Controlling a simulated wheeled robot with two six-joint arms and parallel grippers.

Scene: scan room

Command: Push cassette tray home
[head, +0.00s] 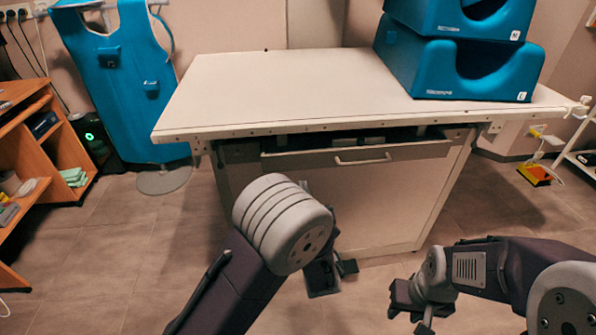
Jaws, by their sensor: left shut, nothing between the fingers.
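The cassette tray (300,158) is a grey drawer front with a pale bar handle, just under the white table top (270,88). It stands a little proud of the cabinet, with a dark gap and some grey parts showing above its front edge. My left gripper (346,268) is low in front of the cabinet, below the tray and apart from it. It is shut and empty, partly hidden by my own wrist. My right gripper (408,314) is lower and further right, away from the tray. Its fingers are small and dark, and I cannot tell whether they are open.
Blue positioning cushions (470,70) are stacked on the table's back right. A blue apron (118,80) hangs at the left beside a wooden shelf (40,150). A yellow item (535,173) is on the floor at the right. The tiled floor before the cabinet is clear.

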